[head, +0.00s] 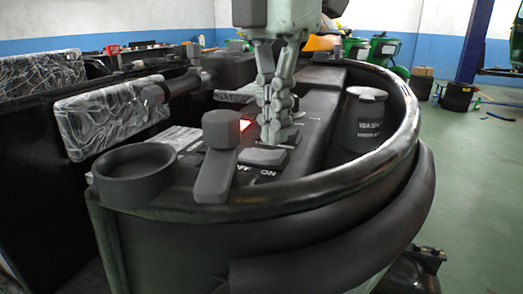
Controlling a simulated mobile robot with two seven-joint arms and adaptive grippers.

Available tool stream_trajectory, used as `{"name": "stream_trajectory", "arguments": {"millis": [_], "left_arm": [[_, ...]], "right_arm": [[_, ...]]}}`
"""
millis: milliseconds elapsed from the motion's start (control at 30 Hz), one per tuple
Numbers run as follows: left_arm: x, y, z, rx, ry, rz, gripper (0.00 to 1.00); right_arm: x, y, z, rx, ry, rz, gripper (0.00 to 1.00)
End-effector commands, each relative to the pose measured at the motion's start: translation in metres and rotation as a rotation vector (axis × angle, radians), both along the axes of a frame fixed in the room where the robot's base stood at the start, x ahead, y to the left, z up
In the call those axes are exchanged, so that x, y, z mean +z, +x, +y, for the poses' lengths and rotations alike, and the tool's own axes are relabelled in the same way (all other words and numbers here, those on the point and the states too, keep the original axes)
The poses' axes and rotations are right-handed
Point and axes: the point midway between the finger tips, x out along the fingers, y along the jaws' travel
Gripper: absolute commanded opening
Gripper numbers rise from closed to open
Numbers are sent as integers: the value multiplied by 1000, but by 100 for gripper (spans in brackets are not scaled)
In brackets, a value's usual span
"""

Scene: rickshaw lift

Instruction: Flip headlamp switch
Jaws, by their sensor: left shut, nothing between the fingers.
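My left gripper (280,138) comes down from the top of the head view, with its grey-green fingers shut and empty. Its fingertips point down at the black dashboard panel and hide part of it. A dark rocker switch (262,157) with OFF and ON labels sits just in front of the fingertips. Another switch seems to lie under the fingertips, but the fingers cover most of it. I cannot tell which is the headlamp switch, or whether the fingers touch the panel. My right gripper is not in view.
A dark upright lever (216,160) stands left of the switches, by a small red light (244,125). A round cup holder (135,175) is at the left. A lidded washer container (364,120) is at the right. A curved black rim (330,185) borders the dashboard.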

Motion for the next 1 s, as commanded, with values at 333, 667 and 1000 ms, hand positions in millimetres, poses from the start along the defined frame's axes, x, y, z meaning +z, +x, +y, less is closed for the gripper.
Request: {"name": "stream_trajectory", "arguments": {"millis": [333,667,1000], "left_arm": [[-6,0,0,0,0,0,0],[-11,0,0,0,0,0,0],[-16,0,0,0,0,0,0]], "right_arm": [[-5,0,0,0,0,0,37],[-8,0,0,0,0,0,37],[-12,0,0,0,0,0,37]]}}
